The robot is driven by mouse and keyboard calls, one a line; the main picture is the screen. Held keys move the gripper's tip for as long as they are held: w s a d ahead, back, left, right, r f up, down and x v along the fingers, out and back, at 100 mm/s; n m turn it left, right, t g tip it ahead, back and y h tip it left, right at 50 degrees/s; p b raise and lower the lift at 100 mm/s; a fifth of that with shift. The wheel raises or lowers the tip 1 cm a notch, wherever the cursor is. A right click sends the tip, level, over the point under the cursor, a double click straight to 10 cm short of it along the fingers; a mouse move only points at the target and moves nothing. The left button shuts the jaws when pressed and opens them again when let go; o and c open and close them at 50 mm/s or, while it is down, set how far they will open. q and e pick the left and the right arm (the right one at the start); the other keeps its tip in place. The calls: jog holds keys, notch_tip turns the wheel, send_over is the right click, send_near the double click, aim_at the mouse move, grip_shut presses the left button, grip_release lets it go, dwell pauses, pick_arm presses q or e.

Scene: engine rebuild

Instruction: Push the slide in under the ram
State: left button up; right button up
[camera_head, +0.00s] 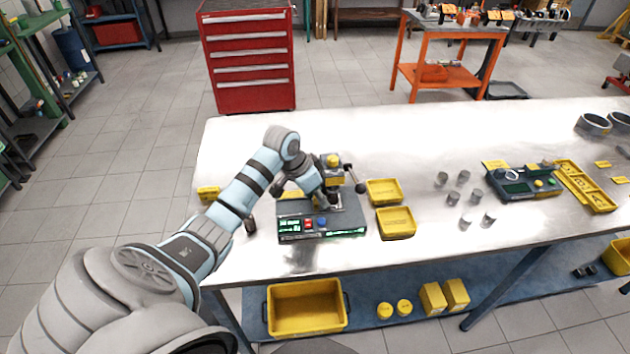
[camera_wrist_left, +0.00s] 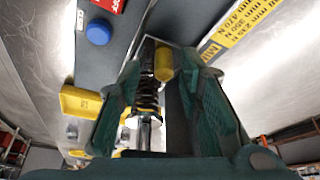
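The bench press (camera_head: 322,222) stands near the left end of the steel table, with a lit display and red and blue buttons on its front. Its yellow-topped head (camera_head: 333,160) rises behind my left gripper (camera_head: 318,190), which is low over the base. In the left wrist view the gripper's two green fingers (camera_wrist_left: 160,85) are spread. A yellow cylinder (camera_wrist_left: 164,62) and a dark coil spring (camera_wrist_left: 147,85) show in the gap between them. The cylinder is close to the right finger; contact is unclear. The slide and ram cannot be clearly told apart here. My right gripper is out of view.
Two yellow trays (camera_head: 396,222) stand just right of the press. Several metal cylinders (camera_head: 465,222) stand farther right, beside a dark device (camera_head: 522,184) and a long yellow tray (camera_head: 588,188).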

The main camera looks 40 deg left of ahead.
pick_arm(q)
jog(key=shift+s+a+r, duration=0.1)
jog(key=shift+a, duration=0.1)
jog(key=v, duration=1.2)
jog(key=shift+d, duration=0.1)
